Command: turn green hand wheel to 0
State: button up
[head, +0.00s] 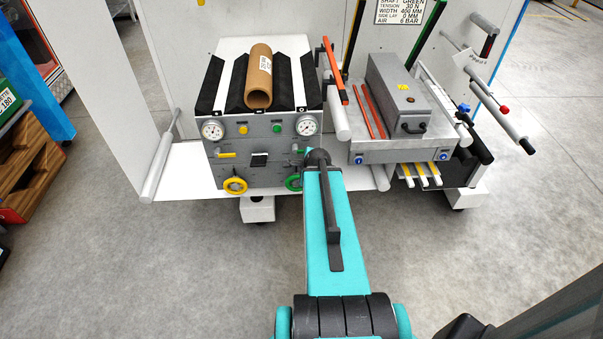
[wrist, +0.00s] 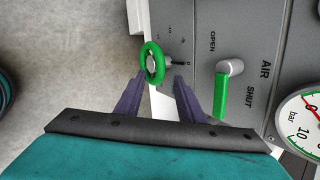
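The green hand wheel (wrist: 145,61) shows in the wrist view, mounted on the grey panel's edge, with a grey hub and a small dark pointer to its right. Small marks are on the panel beside it, but too small to read. In the head view the green hand wheel (head: 292,183) is partly hidden by my arm. My gripper (wrist: 159,80) is open, its two purple fingers apart, with the wheel at and just beyond their tips. Whether a finger touches the rim, I cannot tell. In the head view my gripper is hidden behind the arm.
A green lever (wrist: 221,97) marked AIR, OPEN and SHUT sits right of my fingers, with a bar gauge (wrist: 302,112) farther right. A yellow hand wheel (head: 235,185) is on the panel's left. A cardboard roll (head: 259,75) lies on top. Floor in front is clear.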

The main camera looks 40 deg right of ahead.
jog(key=p+v, duration=0.7)
jog(key=p, duration=0.6)
dwell(0.6)
jog(key=shift+a+r+p, duration=0.1)
jog(key=shift+r+p, duration=0.05)
jog(key=shift+p, duration=0.25)
dwell(0.4)
